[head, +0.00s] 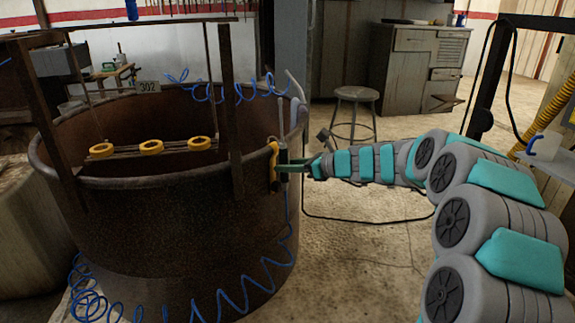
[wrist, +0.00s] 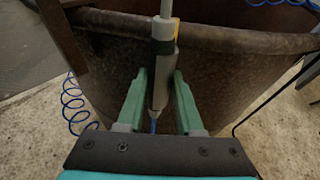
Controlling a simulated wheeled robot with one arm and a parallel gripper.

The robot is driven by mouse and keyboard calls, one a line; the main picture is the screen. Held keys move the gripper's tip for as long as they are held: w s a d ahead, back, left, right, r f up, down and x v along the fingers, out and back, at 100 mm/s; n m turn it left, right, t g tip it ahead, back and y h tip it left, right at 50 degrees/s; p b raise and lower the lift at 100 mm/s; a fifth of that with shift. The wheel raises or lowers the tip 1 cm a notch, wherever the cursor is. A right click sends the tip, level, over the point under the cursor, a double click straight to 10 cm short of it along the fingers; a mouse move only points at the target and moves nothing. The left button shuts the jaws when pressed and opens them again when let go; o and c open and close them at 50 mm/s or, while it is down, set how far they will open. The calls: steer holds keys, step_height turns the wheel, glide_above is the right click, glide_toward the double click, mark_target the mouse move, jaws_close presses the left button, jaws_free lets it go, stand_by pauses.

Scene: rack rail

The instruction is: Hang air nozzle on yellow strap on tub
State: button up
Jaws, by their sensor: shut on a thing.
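The air nozzle (head: 283,137) is a slim grey tool, held upright at the right outer side of the rusty round tub (head: 150,230). It also shows in the wrist view (wrist: 160,88), with its thin pipe rising past the rim. My gripper (wrist: 163,87) is shut on the nozzle's body, with one green finger on each side. In the head view my gripper (head: 286,168) reaches in from the right. The yellow strap (head: 273,163) is on the tub wall just left of the nozzle. I cannot tell whether the nozzle is in the strap or only beside it.
A blue coiled hose (head: 225,302) runs below the nozzle and around the tub's foot. Another blue coil (head: 218,92) lies along the far rim. Yellow rings (head: 151,147) sit on a bar across the tub. A stool (head: 355,97) stands behind on open floor.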

steer(key=shift+f, duration=0.15)
steer(key=shift+f, duration=0.55)
steer(key=o, duration=1)
